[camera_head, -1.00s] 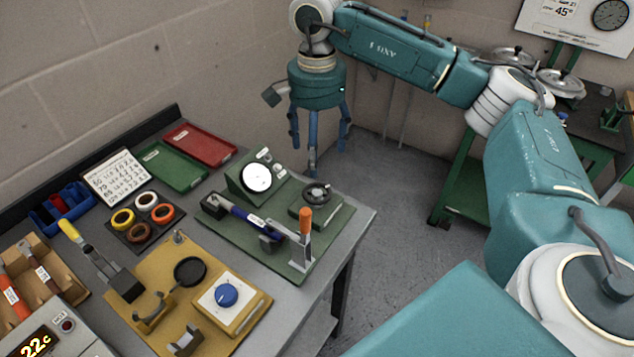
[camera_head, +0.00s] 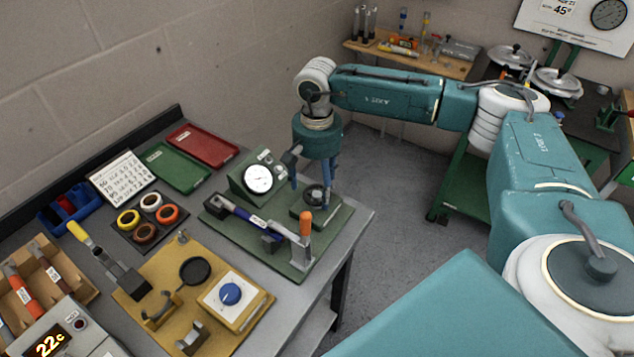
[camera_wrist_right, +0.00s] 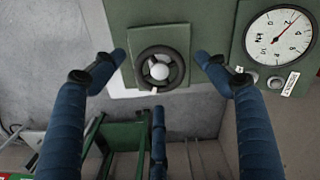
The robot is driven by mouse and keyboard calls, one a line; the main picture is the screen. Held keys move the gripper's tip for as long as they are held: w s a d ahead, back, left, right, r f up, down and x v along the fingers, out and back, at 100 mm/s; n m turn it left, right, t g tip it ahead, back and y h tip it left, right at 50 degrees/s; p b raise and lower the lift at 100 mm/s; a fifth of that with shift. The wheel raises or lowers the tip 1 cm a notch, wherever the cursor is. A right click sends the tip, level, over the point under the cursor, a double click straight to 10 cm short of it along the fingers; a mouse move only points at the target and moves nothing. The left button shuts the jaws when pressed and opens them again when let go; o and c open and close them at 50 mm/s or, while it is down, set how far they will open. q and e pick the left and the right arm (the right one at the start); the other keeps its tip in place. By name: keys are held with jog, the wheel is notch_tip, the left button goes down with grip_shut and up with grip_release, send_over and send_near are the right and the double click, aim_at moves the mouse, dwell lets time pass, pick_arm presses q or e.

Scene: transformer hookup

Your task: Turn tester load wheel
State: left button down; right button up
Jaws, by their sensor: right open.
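The tester load wheel (camera_head: 314,196) is a small dark handwheel on a green block at the right end of the green tester base (camera_head: 268,258). In the right wrist view the wheel (camera_wrist_right: 161,68) shows as a dark ring with a pale round hub. My right gripper (camera_head: 311,187) points down over it, fingers spread and open. In the wrist view two blue fingers (camera_wrist_right: 160,60) stand either side of the wheel, with gaps visible; a third finger is below. I cannot tell the exact height above the wheel. My left gripper is out of view.
The tester's dial gauge (camera_head: 258,178) stands left of the gripper and also shows in the wrist view (camera_wrist_right: 280,38). An orange-handled lever (camera_head: 305,225) rises in front of the wheel. A yellow fixture board (camera_head: 150,285) lies nearer. Floor is clear right of the bench.

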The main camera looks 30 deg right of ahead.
jog(key=shift+f, duration=0.6)
jog(key=c, duration=1.2)
jog(key=shift+o, duration=0.2)
